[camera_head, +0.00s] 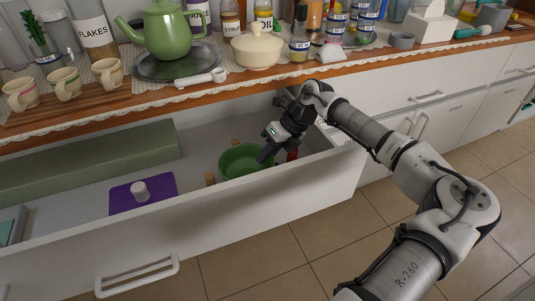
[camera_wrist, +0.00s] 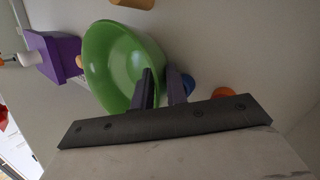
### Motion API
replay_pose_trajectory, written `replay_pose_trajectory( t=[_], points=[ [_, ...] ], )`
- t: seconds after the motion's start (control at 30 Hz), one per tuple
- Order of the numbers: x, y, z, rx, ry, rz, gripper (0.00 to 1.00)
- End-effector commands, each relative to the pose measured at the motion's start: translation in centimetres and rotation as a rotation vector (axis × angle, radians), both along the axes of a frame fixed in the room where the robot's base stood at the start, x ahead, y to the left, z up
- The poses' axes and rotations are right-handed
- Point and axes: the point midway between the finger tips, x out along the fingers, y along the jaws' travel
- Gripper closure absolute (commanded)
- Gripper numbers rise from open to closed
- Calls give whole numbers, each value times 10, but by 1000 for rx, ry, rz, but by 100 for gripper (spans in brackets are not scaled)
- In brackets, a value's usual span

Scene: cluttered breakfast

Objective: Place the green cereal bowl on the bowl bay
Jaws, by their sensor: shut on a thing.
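The green cereal bowl (camera_head: 240,160) is upright or nearly so, inside the open drawer, among short wooden pegs. My gripper (camera_head: 266,154) is at the bowl's right side, shut on its rim. In the wrist view the two dark fingers (camera_wrist: 160,88) straddle the rim of the bowl (camera_wrist: 115,60). No label marks the bowl bay; the pegs around the bowl, one at front left (camera_head: 210,179) and one behind (camera_head: 235,142), may bound it. I cannot tell whether the bowl's base touches the drawer floor.
A purple pad (camera_head: 120,201) with a white cylinder (camera_head: 140,191) lies left of the bowl. A long green-grey block (camera_head: 90,160) lines the drawer's back. A red object (camera_head: 292,155) stands right of my gripper. The drawer front (camera_head: 200,220) rises nearby. The crowded counter is above.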

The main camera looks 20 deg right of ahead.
Motion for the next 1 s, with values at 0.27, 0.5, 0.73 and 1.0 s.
replay_pose_trajectory(
  t=[0.27,0.5,0.73,1.0],
  points=[
    [0,0,-2,0,0,0,64],
    [0,0,-1,0,0,0,64],
    [-2,-12,19,-1,-1,-3,64],
    [-9,-43,68,-1,-1,-3,64]
  ],
)
